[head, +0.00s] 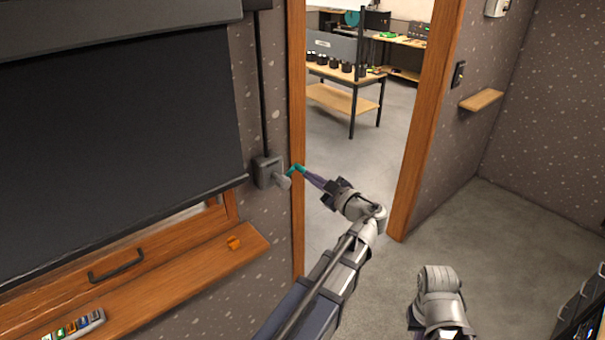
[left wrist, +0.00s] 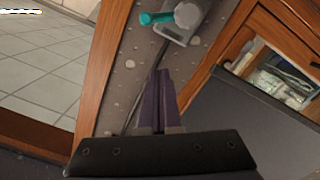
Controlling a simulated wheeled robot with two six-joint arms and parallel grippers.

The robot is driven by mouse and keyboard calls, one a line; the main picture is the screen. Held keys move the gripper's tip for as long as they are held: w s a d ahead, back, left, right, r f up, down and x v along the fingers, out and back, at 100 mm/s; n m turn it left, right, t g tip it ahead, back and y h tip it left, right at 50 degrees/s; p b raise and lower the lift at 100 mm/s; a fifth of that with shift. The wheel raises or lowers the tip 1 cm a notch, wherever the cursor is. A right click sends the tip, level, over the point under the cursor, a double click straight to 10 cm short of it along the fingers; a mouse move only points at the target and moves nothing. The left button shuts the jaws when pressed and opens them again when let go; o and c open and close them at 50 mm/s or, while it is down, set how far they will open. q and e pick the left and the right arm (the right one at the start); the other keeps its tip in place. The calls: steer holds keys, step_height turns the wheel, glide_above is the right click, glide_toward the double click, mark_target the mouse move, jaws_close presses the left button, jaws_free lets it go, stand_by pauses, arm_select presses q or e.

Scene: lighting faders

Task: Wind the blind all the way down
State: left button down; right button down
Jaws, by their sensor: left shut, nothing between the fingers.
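The dark blind (head: 110,130) hangs over most of the window, its bottom bar (head: 130,229) above the sill with a strip of pane showing below. A grey crank box (head: 268,171) is on the wall right of it, with a teal handle (head: 297,169). The handle also shows in the left wrist view (left wrist: 156,18). My left gripper (head: 308,177) is shut and empty, its purple fingertips close beside the handle; contact cannot be told. The blind also shows in the left wrist view (left wrist: 265,115). My right gripper is out of view.
A wooden door frame (head: 297,120) stands right of the crank. Beyond the doorway is a bench (head: 345,75). A small shelf (head: 482,100) is on the right wall.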

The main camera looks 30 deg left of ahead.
mark_target(293, 168)
arm_select(q)
steer(key=x, duration=0.3)
steer(key=f+b+x, duration=0.1)
steer(key=x, duration=0.2)
steer(key=f+b+x, duration=0.1)
steer(key=x, duration=0.3)
steer(key=shift+w+d, duration=0.25)
steer(key=shift+w, duration=0.15)
steer(key=shift+w+f+b, duration=0.55)
steer(key=shift+f+b, duration=0.2)
steer(key=shift+b, duration=0.1)
steer(key=shift+w+d+f+m, duration=0.2)
steer(key=shift+w+m, duration=0.05)
steer(key=shift+m, duration=0.35)
